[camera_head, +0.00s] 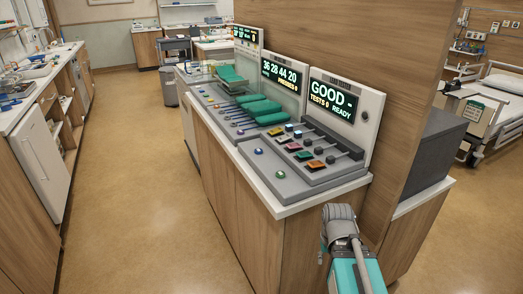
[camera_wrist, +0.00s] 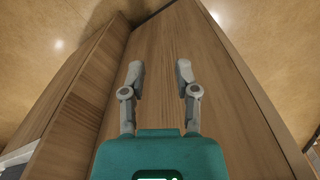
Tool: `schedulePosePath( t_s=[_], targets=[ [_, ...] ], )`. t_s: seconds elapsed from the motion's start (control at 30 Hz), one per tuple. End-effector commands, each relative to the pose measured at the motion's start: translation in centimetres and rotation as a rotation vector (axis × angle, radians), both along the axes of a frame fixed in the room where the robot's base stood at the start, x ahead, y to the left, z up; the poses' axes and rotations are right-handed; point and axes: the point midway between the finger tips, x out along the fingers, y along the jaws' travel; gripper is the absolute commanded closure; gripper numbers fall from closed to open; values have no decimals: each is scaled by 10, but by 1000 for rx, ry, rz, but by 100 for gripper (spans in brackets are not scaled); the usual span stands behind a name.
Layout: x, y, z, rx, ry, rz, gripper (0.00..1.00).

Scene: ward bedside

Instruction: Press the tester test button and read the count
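The tester (camera_head: 315,160) is the nearest unit at the right end of the counter. Its upright screen (camera_head: 333,100) reads "GOOD -", "TESTS 0" and "READY". Its sloped grey base carries several coloured pads and dark levers, with a small blue button (camera_head: 258,151) and a pale button (camera_head: 280,175) toward the front left. I cannot read any label marking the test button. In the wrist view my gripper (camera_wrist: 160,72) is open and empty, its two grey fingers apart before wood panelling. In the head view my grey and teal arm shows at the lower right, beyond the counter end; the fingertips are not clear there.
A middle unit (camera_head: 282,75) reads "36 28 44 20" and "PRESSES 0", with green pads in front. A wood partition (camera_head: 400,70) rises behind the tester. A dark grey box (camera_head: 437,148) stands right of it. Open floor (camera_head: 140,200) lies left of the counter.

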Motion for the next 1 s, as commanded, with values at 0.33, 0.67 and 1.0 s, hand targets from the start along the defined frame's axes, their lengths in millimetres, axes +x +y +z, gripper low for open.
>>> schedulePosePath(
  t_s=[0.33, 0.67, 1.0],
  targets=[
    [0, 0, 0, 0, 0, 0, 60],
    [0, 0, 0, 0, 0, 0, 100],
    [0, 0, 0, 0, 0, 0, 100]
  ],
)
